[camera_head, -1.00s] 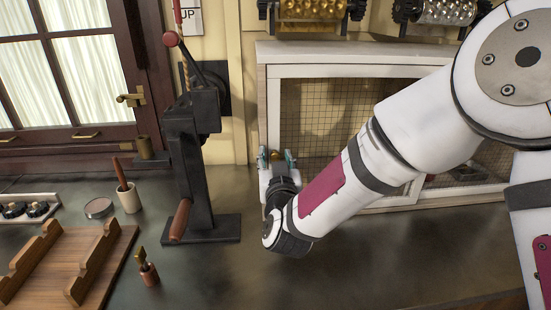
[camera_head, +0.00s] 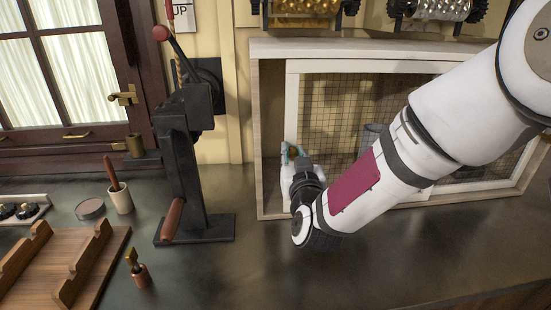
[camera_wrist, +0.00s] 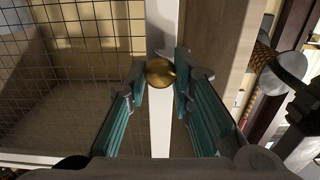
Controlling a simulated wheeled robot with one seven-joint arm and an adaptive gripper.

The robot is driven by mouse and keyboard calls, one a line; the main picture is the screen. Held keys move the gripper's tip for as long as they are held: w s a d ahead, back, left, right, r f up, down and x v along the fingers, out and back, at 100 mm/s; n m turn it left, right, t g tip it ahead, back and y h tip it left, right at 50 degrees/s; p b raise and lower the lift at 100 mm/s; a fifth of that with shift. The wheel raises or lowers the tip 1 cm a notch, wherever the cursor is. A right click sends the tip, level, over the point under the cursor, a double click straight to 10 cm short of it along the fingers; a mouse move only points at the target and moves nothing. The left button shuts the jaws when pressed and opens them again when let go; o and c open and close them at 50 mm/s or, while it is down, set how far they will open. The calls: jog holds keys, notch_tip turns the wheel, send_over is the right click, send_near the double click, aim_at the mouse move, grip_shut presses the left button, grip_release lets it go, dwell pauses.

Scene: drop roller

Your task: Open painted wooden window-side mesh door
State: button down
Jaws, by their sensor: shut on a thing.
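The mesh door (camera_head: 291,100) is a white painted frame with wire mesh, set in a pale wooden cabinet (camera_head: 350,48) at the back of the counter. It stands slid to the right, with an open gap at the cabinet's left end. My gripper (camera_head: 292,153) is at the door's left upright. In the wrist view, a round brass knob (camera_wrist: 160,73) on the white door frame (camera_wrist: 160,125) sits between the teal fingers of my gripper (camera_wrist: 161,80), which are shut on it. My arm hides much of the cabinet's right part.
A black lever press (camera_head: 190,130) stands left of the cabinet. Rollers (camera_head: 305,8) hang above. The counter before the cabinet is clear.

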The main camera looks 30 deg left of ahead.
jog(key=w+d+b, duration=0.3)
jog(key=w+d, duration=0.4)
jog(key=d, duration=0.5)
jog(key=w+d+b, duration=0.4)
jog(key=w+d, duration=0.4)
jog(key=d, duration=0.4)
jog(key=shift+d, duration=0.15)
jog(key=c, duration=1.4)
grip_release()
jog(key=shift+c, duration=0.2)
jog(key=shift+o, duration=0.2)
jog(key=shift+s, duration=0.1)
jog(key=v, duration=1.2)
